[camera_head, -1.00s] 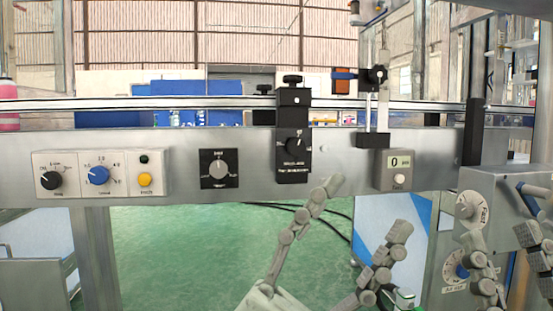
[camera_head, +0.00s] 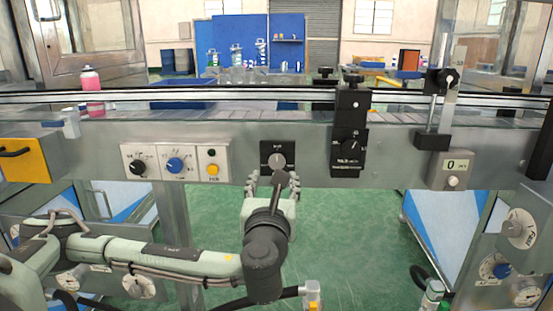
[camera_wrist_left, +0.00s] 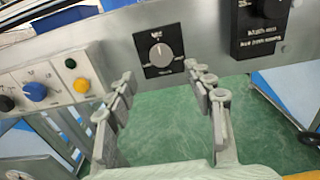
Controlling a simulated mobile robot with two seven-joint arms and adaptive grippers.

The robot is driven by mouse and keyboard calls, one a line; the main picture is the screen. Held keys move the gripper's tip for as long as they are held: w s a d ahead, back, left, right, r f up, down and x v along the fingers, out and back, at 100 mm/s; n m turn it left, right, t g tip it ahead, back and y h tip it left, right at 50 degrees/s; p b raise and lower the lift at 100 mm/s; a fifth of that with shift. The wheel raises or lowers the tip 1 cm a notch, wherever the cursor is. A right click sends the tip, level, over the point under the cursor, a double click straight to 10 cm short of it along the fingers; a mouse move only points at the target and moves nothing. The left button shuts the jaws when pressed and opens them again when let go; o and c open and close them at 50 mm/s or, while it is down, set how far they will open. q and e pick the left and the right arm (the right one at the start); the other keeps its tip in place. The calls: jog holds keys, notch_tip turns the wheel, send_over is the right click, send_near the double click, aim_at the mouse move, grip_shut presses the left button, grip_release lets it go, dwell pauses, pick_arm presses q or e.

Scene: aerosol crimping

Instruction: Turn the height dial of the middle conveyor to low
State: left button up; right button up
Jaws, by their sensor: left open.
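A grey round knob on a black square plate (camera_head: 277,160) is mounted on the metal front of the conveyor (camera_head: 225,150). In the left wrist view this dial (camera_wrist_left: 159,54) faces me, with its mark pointing roughly up; its small lettering is unreadable. My left gripper (camera_head: 273,178) is below and in front of the dial. In the left wrist view its fingers (camera_wrist_left: 158,76) are spread apart and empty, one to the left and one to the right below the dial, apparently not touching it. My right gripper is not in view.
Left of the dial is a panel with black and blue knobs and a yellow button (camera_head: 175,164). A pink can (camera_head: 91,92) stands at the far left. Green floor is clear below.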

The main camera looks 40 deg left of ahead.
aim_at(277, 164)
pick_arm(q)
jog(key=x, duration=0.7)
jog(key=shift+d, duration=0.1)
jog(key=c, duration=1.2)
jog(key=shift+o, duration=0.2)
